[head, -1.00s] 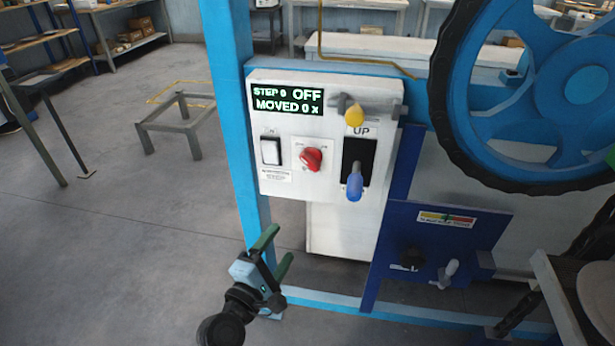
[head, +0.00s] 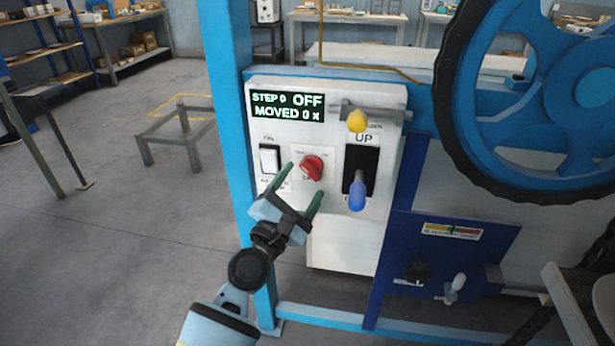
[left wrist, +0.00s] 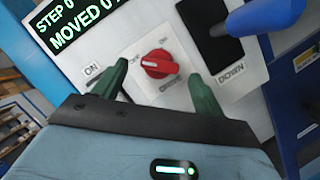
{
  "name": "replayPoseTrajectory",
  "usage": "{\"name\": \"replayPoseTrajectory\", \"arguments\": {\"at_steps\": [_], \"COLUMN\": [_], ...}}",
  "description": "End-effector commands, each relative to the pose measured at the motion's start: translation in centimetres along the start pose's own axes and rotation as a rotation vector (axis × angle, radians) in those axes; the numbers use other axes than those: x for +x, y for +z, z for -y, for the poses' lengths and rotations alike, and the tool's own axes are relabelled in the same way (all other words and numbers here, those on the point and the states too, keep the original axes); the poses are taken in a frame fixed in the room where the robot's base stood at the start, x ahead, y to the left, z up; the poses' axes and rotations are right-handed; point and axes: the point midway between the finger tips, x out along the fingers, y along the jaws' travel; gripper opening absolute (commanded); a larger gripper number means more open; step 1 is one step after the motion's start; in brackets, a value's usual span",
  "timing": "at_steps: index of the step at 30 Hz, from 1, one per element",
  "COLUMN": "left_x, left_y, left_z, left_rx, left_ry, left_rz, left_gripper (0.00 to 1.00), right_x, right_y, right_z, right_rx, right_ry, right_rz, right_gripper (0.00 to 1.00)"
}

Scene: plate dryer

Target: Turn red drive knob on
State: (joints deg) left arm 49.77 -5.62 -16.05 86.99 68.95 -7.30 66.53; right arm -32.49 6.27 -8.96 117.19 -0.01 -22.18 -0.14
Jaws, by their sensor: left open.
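The red drive knob (head: 311,168) sits on the white control panel (head: 325,225), between a white rocker switch and a blue-handled lever. My left gripper (head: 298,187) is open in front of the panel, just below the knob, its green fingers pointing up toward it. In the left wrist view the red knob (left wrist: 157,64) shows between and beyond the two green fingertips (left wrist: 158,72), with nothing held. Whether a fingertip touches the panel I cannot tell. The display (head: 288,102) reads STEP 0, OFF, MOVED 0. My right gripper is not in view.
The rocker switch (head: 270,160) is left of the knob. The blue lever handle (head: 357,194) is close on the right, with a yellow knob (head: 357,120) above. A blue frame post (head: 228,120) stands at left, and a large blue wheel (head: 560,90) at right.

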Motion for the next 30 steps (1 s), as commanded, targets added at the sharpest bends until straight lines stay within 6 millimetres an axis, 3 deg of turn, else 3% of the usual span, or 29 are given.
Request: {"name": "replayPoseTrajectory", "arguments": {"at_steps": [7, 19, 30], "left_x": [2.6, 3.3, 3.2], "left_y": [0.0, 0.0, 0.0], "left_z": [0.1, 0.0, 0.0], "left_rx": [0.000, 0.000, 0.001], "left_ry": [0.000, 0.000, 0.000], "left_rz": [0.000, 0.000, 0.000], "left_gripper": [0.71, 0.71, 0.26], "right_x": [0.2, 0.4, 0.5], "right_y": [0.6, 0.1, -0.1], "right_z": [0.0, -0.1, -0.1], "right_rx": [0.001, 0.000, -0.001], "right_ry": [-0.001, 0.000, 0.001], "right_rz": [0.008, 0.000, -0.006], "right_gripper": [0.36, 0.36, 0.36]}}
